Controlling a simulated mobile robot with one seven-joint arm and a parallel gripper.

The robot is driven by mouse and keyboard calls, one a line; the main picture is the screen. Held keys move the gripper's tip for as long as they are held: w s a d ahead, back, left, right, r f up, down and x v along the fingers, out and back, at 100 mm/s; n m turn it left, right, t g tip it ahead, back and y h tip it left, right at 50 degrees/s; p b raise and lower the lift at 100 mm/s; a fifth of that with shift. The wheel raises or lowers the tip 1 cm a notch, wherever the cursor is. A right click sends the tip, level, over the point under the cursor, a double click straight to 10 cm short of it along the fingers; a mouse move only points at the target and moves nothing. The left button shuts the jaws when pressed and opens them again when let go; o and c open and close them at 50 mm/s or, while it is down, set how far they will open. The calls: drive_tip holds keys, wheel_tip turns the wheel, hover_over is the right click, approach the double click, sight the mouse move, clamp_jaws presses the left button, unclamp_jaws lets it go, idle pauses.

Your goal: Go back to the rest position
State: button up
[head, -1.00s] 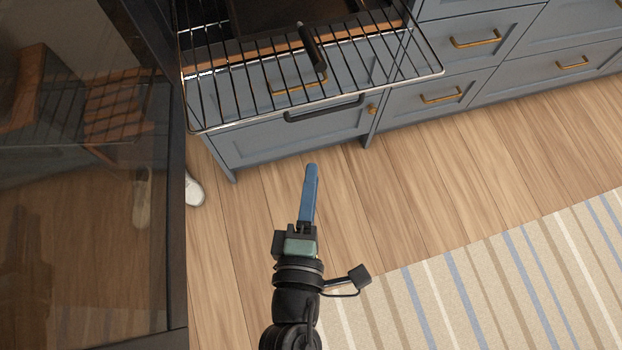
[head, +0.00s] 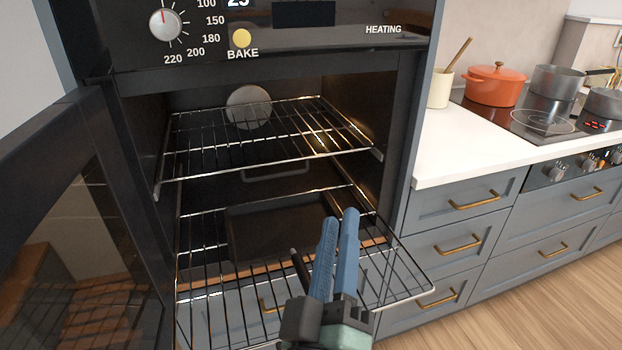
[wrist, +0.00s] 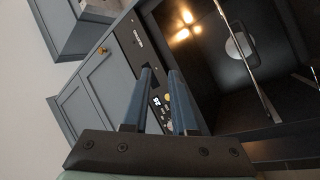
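My gripper (head: 337,250) has two blue fingers, parallel with a gap between them, and nothing between them. In the head view it is in front of the open oven, over the pulled-out lower rack (head: 415,275). In the wrist view my gripper (wrist: 159,80) points toward the oven's control panel (wrist: 135,40), with the fingers clearly apart and empty.
The oven door (head: 70,190) stands open at the left. An upper rack (head: 205,158) is inside the oven, and a dark tray (head: 260,230) lies lower down. At the right are a white counter (head: 465,150), an orange pot (head: 495,88) and drawers (head: 480,205).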

drive_tip(key=s+a+r+m+t+y+p, duration=0.1)
drive_tip(key=r+p, duration=0.5)
drive_tip(key=r, duration=1)
drive_tip(key=s+a+r+m+t+y+p, duration=0.1)
drive_tip(key=s+r+m+t+p, duration=0.2)
drive_tip(key=r+p, duration=0.4)
drive_tip(key=s+a+r+m+t+y+p, duration=0.1)
drive_tip(key=r+p, duration=0.5)
drive_tip(key=r, duration=1.9)
drive_tip(key=shift+s+r+m+t+y+p, duration=0.15)
drive_tip(key=shift+s+m+t+y+p, duration=0.2)
drive_tip(key=shift+s+m+t, duration=0.55)
drive_tip(key=shift+w+g, duration=0.15)
drive_tip(key=shift+g, duration=0.15)
